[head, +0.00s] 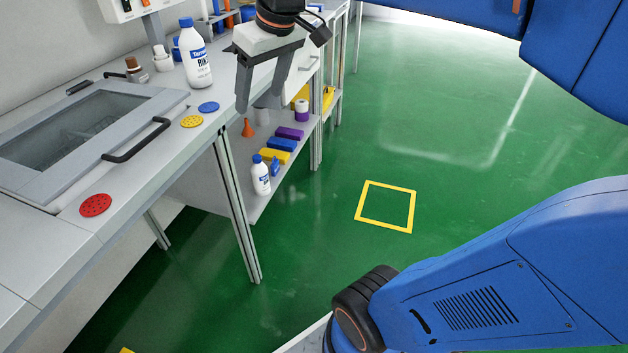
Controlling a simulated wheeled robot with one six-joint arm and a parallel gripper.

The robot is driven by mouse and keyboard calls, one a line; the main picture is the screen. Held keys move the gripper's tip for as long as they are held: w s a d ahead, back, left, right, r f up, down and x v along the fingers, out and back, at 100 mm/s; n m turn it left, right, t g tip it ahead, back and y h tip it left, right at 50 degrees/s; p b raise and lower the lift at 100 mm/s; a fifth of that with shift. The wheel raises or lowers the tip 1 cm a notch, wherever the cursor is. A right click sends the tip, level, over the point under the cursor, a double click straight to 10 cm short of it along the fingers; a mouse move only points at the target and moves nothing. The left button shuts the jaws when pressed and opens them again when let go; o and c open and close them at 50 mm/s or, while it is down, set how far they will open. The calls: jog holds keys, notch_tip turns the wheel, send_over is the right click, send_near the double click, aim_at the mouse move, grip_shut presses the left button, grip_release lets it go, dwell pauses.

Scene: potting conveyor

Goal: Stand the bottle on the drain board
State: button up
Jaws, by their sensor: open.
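A white bottle (196,58) with a blue cap and a blue-and-white label stands upright on the bench, left of my gripper. A smaller-looking white bottle (260,175) with a blue cap stands on the lower shelf. My gripper (261,100) is open and points down beyond the bench's front edge. Nothing shows between its fingers, and it is apart from both bottles. I cannot pick out a drain board for certain in this view.
The grey bench (150,165) carries a glass-topped lid (75,135) with a black handle (137,140). Red (95,205), yellow (191,121) and blue (208,107) discs lie along its front. The green floor (320,265) is clear around a yellow square outline (386,184).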

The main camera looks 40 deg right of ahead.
jog(key=s+d+f+m+h, duration=0.1)
jog(key=s+d+f+m, duration=0.1)
jog(key=s+f, duration=1.3)
notch_tip(320, 180, down, 2)
jog(key=shift+s+f+m+t, duration=0.15)
jog(key=shift+m+t, duration=0.15)
jog(key=shift+m, duration=0.2)
